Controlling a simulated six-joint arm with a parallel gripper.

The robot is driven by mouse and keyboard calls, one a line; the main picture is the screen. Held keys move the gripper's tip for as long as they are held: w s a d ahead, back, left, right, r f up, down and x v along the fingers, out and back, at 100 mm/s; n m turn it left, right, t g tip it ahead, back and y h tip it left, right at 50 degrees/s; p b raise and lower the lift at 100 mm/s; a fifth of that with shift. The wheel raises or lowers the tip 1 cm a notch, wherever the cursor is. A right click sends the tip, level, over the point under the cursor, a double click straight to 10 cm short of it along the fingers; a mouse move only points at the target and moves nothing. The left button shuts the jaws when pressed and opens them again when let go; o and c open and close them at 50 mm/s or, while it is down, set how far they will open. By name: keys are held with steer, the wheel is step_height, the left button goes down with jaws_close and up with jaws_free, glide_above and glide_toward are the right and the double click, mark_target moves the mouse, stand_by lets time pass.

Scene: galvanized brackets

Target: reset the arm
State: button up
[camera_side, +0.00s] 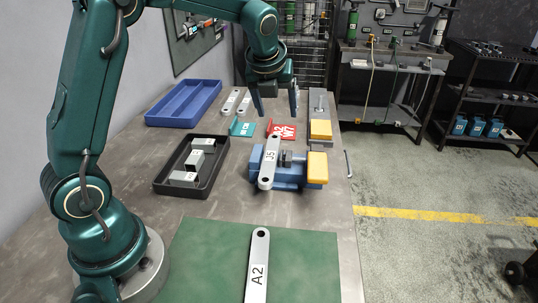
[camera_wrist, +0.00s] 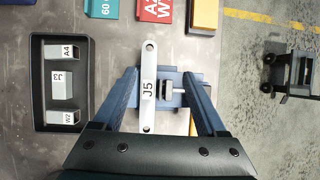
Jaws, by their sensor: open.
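My gripper (camera_side: 276,106) hangs from my arm above the bench, pointing down, its two dark fingers apart with nothing between them. In the wrist view its open fingers (camera_wrist: 162,82) frame a light grey bracket marked J5 (camera_wrist: 148,88). In the side view the J5 bracket (camera_side: 267,168) leans at the blue vise (camera_side: 292,174), with the gripper above and behind it, apart from it. Whether the vise jaws clamp the bracket is unclear. Another bracket marked A2 (camera_side: 258,268) lies on the green mat (camera_side: 205,255) at the front.
A black tray (camera_side: 212,187) with several grey blocks stands left of the vise. Behind are an empty blue tray (camera_side: 184,102), loose brackets (camera_side: 231,101), a teal sign (camera_side: 242,127) and a red sign (camera_side: 281,129). A grey fixture with a yellow block (camera_side: 320,130) stands at the bench's right edge.

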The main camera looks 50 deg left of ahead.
steer(key=s+d+r+n+t+h, duration=0.1)
steer(key=s+d+r+n, duration=0.2)
steer(key=s+r+n, duration=0.15)
steer(key=s+d+r+n+t, duration=0.1)
steer(key=s+d+r+n, duration=0.25)
steer(key=s, duration=0.25)
steer(key=s+d+f+n+h, duration=0.1)
steer(key=s+d+f+n, duration=0.1)
steer(key=s+n, duration=0.3)
steer(key=s+d+f+n+g+h, duration=0.1)
steer(key=s+f+n, duration=0.3)
steer(key=n, duration=1)
steer(key=s+d, duration=0.1)
steer(key=s, duration=0.1)
steer(key=shift+s+d+f, duration=0.2)
steer(key=shift+s+f, duration=0.1)
